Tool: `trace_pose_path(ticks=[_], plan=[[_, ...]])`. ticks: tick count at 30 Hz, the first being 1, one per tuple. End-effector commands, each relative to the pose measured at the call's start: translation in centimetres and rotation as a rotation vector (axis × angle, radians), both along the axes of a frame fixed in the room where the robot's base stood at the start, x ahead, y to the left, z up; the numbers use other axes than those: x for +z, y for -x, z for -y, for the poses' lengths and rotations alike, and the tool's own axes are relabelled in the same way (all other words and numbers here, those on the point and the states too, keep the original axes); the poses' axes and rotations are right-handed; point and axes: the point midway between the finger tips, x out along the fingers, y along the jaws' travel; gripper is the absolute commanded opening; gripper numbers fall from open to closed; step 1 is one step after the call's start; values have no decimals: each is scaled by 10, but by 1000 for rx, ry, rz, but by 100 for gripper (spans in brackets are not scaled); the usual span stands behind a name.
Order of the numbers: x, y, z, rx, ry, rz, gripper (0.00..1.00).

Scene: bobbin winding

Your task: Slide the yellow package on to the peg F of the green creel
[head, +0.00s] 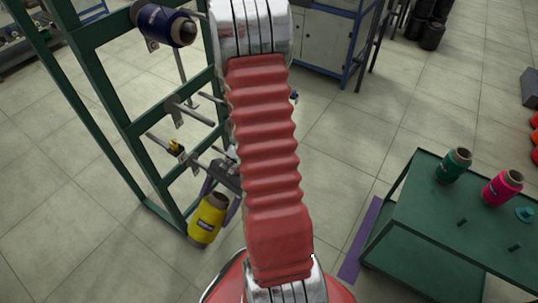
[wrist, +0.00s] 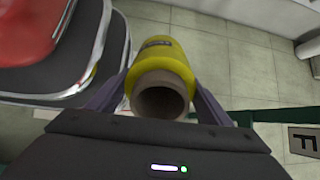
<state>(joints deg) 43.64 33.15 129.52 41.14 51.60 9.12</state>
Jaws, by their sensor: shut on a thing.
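The yellow package (head: 207,220) is low beside the green creel (head: 127,122) in the head view, and my gripper (head: 221,203) is shut on it. In the wrist view the yellow package (wrist: 168,58) sits between the two fingers of my gripper (wrist: 163,88), with the open end of its brown core facing the camera. A plate marked F (wrist: 303,141) shows at the lower right, beside a green bar of the creel. Peg F itself cannot be made out in the wrist view. Several pegs show on the creel in the head view, their letters unreadable; my arm hides part of this area.
A dark blue package (head: 164,24) sits on an upper peg of the creel. A green table (head: 440,225) at the right holds a green package (head: 454,165) and a pink package (head: 502,188). A blue-grey cabinet (head: 318,38) stands behind.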

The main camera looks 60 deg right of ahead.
Motion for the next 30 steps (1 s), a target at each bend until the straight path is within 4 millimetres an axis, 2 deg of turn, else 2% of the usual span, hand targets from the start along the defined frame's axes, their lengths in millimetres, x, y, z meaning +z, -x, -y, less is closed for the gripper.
trace_pose_path(ticks=[8, 14, 23, 30], plan=[[20, 5, 23, -321, -196, 50, 42], [36, 7, 47, -550, -320, 123, 42], [64, 16, 101, -902, -462, 287, 42], [86, 39, 158, -1184, -525, 453, 42]])
